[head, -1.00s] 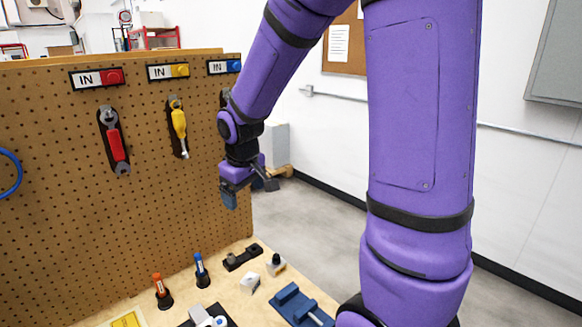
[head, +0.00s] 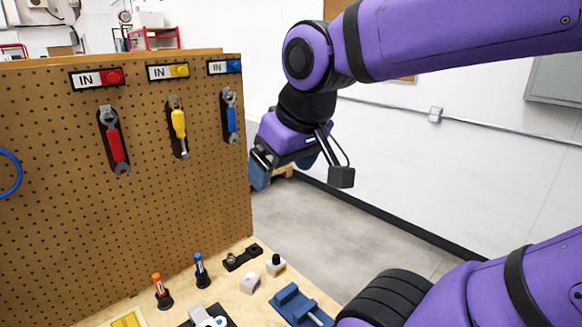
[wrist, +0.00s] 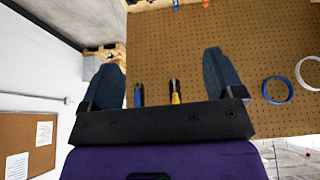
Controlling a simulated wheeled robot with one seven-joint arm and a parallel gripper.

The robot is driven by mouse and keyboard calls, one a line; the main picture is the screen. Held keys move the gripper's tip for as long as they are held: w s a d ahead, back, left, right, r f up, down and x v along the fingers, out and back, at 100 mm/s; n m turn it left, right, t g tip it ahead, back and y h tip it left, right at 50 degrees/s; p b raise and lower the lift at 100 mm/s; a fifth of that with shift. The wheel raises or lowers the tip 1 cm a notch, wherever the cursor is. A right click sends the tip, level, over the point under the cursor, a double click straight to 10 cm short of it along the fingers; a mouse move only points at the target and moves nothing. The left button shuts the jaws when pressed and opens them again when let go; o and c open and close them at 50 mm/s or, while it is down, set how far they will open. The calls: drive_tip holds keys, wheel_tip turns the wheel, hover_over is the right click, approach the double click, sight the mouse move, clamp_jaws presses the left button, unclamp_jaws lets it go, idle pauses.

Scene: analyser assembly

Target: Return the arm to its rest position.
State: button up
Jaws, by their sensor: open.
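My gripper (head: 283,172) is in the head view, right of the pegboard's right edge and above the floor beyond the bench. Its blue fingers are apart with nothing between them. In the wrist view, my gripper (wrist: 168,88) shows its two blue fingers spread wide, with the pegboard behind them. My purple arm reaches in from the right of the head view, bent at the elbow, with the forearm nearly level.
The pegboard (head: 60,220) holds a red-handled tool (head: 114,142), a yellow-handled tool (head: 179,126) and a blue-handled tool (head: 231,118) under IN labels. Floor (head: 340,225) to the right is clear.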

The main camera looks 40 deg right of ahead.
drive_tip(key=shift+s+a+r, duration=0.15)
drive_tip(key=shift+s+r, duration=0.05)
drive_tip(key=shift+s, duration=0.9)
idle(0.5)
